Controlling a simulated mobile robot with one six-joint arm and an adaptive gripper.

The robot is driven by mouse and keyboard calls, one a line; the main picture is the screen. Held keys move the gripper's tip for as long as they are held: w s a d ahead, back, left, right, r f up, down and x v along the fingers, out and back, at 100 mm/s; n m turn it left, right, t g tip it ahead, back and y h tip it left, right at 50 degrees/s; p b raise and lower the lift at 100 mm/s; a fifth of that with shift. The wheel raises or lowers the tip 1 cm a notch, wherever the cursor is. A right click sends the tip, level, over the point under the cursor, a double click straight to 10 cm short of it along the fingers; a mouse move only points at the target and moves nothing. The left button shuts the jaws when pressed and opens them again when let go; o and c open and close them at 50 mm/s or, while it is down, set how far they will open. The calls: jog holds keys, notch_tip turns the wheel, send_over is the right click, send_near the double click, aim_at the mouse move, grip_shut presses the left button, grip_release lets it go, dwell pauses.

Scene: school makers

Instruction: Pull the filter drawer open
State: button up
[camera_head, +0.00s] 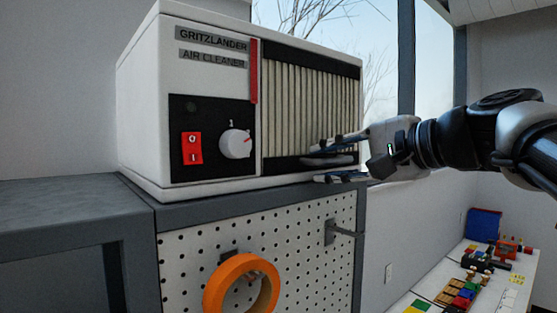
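A white air cleaner (200,90) stands on a grey-topped pegboard cabinet. Its filter drawer (300,95) is the beige pleated panel on the right of its front, with black bars at top and bottom. The drawer looks flush with the housing. A grey, handle-like piece (328,160) shows at the lower right of the drawer. My gripper (318,163) reaches in from the right. Its two fingers are apart, one above and one below that piece. I cannot tell whether either finger touches it. The fingers partly hide the drawer's lower right corner.
The air cleaner has a red switch (192,148) and a white knob (235,144). An orange ring (241,284) hangs on the pegboard (300,225) below, near a metal hook (338,232). A lower table at the right holds colourful blocks and a blue bin (484,224).

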grip_shut()
dwell(0.3)
dwell(0.5)
